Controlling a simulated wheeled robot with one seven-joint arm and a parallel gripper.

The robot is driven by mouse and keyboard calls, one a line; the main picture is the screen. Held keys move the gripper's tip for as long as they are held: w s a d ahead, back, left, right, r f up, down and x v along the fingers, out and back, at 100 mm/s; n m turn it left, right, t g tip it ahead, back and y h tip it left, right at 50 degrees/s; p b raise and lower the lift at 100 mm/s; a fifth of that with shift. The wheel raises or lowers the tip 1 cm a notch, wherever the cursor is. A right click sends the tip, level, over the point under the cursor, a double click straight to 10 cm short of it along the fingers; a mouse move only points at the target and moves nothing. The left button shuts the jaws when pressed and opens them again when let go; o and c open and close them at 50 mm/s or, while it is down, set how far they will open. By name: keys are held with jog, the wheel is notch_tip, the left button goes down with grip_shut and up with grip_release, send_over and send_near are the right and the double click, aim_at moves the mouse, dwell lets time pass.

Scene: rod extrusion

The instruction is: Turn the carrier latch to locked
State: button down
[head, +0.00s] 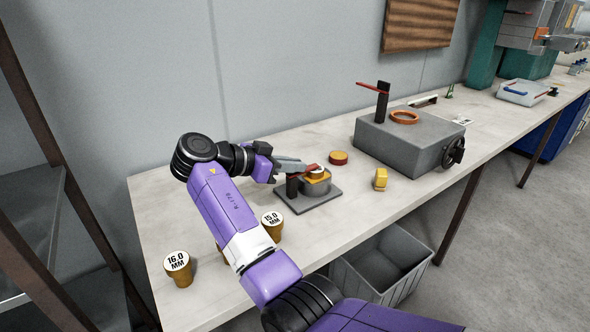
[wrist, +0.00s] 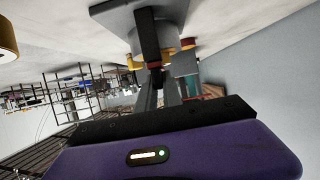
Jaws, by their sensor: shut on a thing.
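The carrier stands on a flat grey plate (head: 322,201) on the bench, with a short black post and a grey cylinder (head: 318,187) topped in yellow. The red latch handle (head: 316,168) lies across the top of the carrier. My gripper (head: 307,168) reaches in from the left and is shut on the latch handle. In the wrist view, the black post (wrist: 148,38) and the latch's red end (wrist: 154,65) show at my gripper's fingertips (wrist: 156,72). The fingers partly hide the latch, and I cannot read whether it is locked.
A grey machine block (head: 410,140) with a handwheel, orange ring and red-levered post stands to the right. A red-topped disc (head: 338,158) and a yellow piece (head: 381,179) lie between. Labelled gauges, 16.0 MM (head: 178,268) and 15.0 MM (head: 272,226), stand at the front left. A grey bin (head: 385,265) is below.

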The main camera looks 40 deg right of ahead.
jog(key=shift+s+f, duration=0.1)
jog(key=shift+f, duration=0.05)
jog(key=c, duration=1.5)
grip_release()
jog(key=shift+d, duration=0.1)
jog(key=v, duration=0.8)
jog(key=shift+d, duration=0.1)
